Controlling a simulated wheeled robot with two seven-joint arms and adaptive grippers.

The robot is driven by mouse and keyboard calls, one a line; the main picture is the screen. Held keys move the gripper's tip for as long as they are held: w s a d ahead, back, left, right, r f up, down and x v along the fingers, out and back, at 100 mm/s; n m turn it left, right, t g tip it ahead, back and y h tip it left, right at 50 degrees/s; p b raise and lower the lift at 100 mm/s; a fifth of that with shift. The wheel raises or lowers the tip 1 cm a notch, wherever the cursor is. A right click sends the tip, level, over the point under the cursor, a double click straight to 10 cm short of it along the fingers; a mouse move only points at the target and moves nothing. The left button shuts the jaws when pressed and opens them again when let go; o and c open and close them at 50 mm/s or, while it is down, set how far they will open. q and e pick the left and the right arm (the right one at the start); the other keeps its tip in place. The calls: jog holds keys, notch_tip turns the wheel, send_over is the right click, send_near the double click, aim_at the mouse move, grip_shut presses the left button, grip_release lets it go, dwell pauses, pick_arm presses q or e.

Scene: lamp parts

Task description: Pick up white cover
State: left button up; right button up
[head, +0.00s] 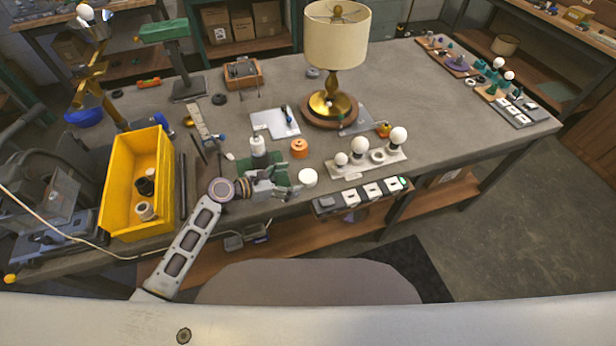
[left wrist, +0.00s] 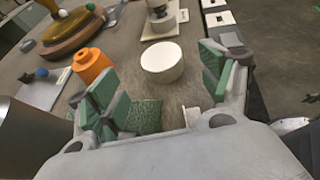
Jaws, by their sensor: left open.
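The white cover (head: 308,177) is a short, plain white cylinder upright on the grey workbench, near its front edge. My left gripper (head: 288,184) is low over the bench, just left of the cover in the head view. In the left wrist view the cover (left wrist: 162,62) stands beyond and roughly between the fingertips of my left gripper (left wrist: 158,84), which are spread wide with green pads. Nothing is between the pads, and the cover appears apart from them. My right gripper is not in view.
An orange knobbed part (head: 299,149) stands close to the cover. A white strip with bulbs (head: 368,164) and a row of switches (head: 362,194) lie to the right. A lamp (head: 335,45) stands behind. A yellow bin (head: 137,185) is at left.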

aim_at(306, 177)
pick_arm(q)
jog(key=shift+w+d+f, duration=0.15)
jog(key=shift+d, duration=0.1)
jog(key=shift+x, duration=2.6)
jog(key=shift+d, duration=0.1)
jog(key=c, duration=0.9)
